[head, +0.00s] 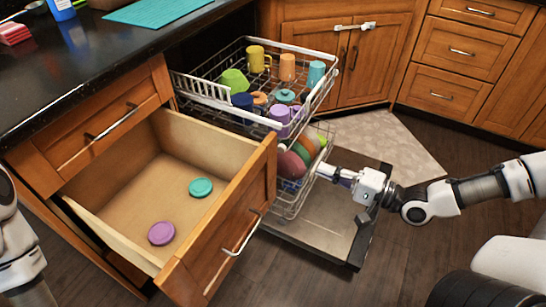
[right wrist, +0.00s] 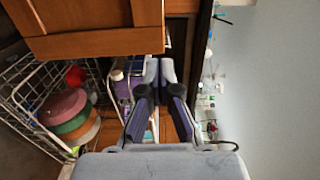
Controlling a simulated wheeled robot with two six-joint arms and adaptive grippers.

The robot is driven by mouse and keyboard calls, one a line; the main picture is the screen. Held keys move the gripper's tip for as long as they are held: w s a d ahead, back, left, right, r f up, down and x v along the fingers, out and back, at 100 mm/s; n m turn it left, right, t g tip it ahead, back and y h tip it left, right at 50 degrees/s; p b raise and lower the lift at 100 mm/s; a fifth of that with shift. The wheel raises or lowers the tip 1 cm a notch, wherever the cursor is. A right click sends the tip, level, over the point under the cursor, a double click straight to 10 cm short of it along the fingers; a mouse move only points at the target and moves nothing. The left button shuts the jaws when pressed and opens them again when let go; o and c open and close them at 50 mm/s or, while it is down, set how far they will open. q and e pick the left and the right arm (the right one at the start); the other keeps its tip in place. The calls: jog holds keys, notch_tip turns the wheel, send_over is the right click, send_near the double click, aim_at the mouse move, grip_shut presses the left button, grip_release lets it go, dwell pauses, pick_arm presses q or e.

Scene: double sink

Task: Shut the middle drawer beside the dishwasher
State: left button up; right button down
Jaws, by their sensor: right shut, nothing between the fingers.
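The middle drawer (head: 215,256) is pulled far out from the wooden cabinet at the left of the head view. Its front carries a metal bar handle (head: 242,236). A teal disc (head: 201,187) and a purple disc (head: 161,233) lie on its floor. The dishwasher (head: 318,218) beside it is open, its door lowered. My right gripper (head: 322,171) is shut and empty, to the right of the drawer front and near the lower rack, apart from the handle. In the right wrist view its fingers (right wrist: 160,70) point towards a wooden panel and rack. My left gripper is out of view.
The upper dishwasher rack (head: 205,92) is pulled out with cups and bowls. The lower rack (head: 300,200) holds plates close to my right gripper. A closed drawer (head: 95,130) sits above the open one. Floor in front of the drawer is clear.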

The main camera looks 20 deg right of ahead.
aim_at(267, 149)
jog(key=b+x, duration=0.4)
jog(key=x, duration=0.2)
jog(key=b+x, duration=0.5)
jog(key=x, duration=0.1)
jog(key=shift+s+a+f+b, duration=0.1)
jog(key=shift+f+b, duration=0.15)
jog(key=shift+b, duration=0.05)
jog(key=shift+w+a+r, duration=0.15)
jog(key=shift+w+a, duration=0.2)
jog(key=shift+w, duration=0.15)
jog(key=shift+w, duration=0.1)
